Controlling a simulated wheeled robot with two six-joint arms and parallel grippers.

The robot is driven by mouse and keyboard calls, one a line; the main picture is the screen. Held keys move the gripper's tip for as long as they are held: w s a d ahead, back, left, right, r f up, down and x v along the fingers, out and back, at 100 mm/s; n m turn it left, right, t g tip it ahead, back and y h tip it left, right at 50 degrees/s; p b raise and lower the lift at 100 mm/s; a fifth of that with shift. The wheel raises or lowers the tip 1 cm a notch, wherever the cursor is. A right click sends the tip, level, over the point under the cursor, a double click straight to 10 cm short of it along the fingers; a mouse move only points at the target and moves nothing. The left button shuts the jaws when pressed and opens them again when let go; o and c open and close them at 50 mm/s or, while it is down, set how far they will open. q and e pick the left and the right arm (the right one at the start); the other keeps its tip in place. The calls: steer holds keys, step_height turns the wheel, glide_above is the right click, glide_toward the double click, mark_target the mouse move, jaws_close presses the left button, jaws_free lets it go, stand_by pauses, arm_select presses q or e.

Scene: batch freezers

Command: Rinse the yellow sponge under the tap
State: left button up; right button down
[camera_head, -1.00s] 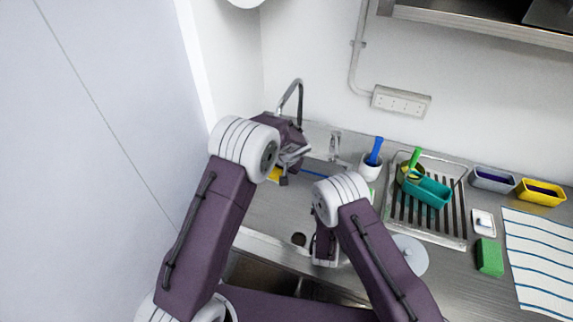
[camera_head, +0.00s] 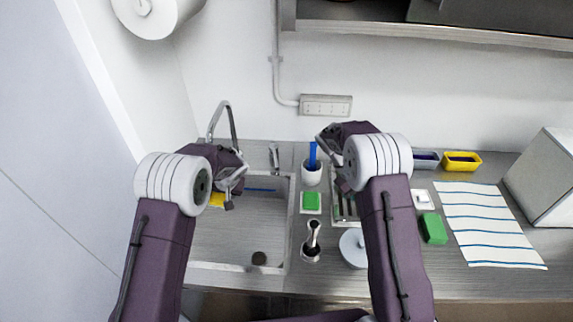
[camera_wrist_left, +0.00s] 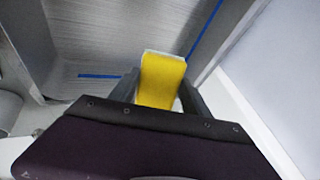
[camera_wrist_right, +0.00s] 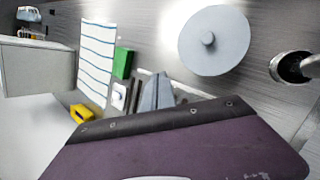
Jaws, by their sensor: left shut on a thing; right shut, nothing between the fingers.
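The yellow sponge (camera_head: 216,200) is low in the back left of the sink (camera_head: 235,225), partly hidden by my left gripper (camera_head: 230,190). In the left wrist view the sponge (camera_wrist_left: 162,82) stands between the two fingers, and the gripper is shut on it. The curved metal tap (camera_head: 224,108) rises behind that gripper at the back wall. A small metal fitting (camera_head: 274,157) stands right of it, behind the sink. No water can be made out. My right gripper (camera_head: 328,148) is shut and empty over the counter, near the dish rack. Its fingers (camera_wrist_right: 158,92) are together in the right wrist view.
A white cup with a blue handle (camera_head: 312,172), a green pad (camera_head: 311,202) and a chrome knob (camera_head: 312,238) stand right of the sink. A grey round lid (camera_head: 352,248), green sponge (camera_head: 433,228) and striped cloth (camera_head: 488,225) lie farther right.

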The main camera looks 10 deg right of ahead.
mark_target(275, 157)
arm_select(q)
steer(key=shift+a, duration=0.1)
steer(key=shift+w, duration=0.1)
arm_select(e)
steer(key=w+a+f+t+y, duration=0.3)
steer(key=w+a+f+y, duration=0.1)
steer(key=w+a+y, duration=0.6)
steer(key=w+a+r+m+t+y, duration=0.2)
steer(key=w+a+r+t, duration=0.2)
steer(key=w+r+t, duration=0.45)
steer(key=w+a+f+g, duration=0.2)
steer(key=w+a+f, duration=0.3)
steer(key=a+f, duration=0.3)
steer(key=shift+a+f+g, duration=0.2)
steer(key=shift+f+g, duration=0.15)
steer(key=shift+f, duration=0.1)
steer(key=shift+w+n, duration=0.15)
steer(key=shift+n, duration=0.15)
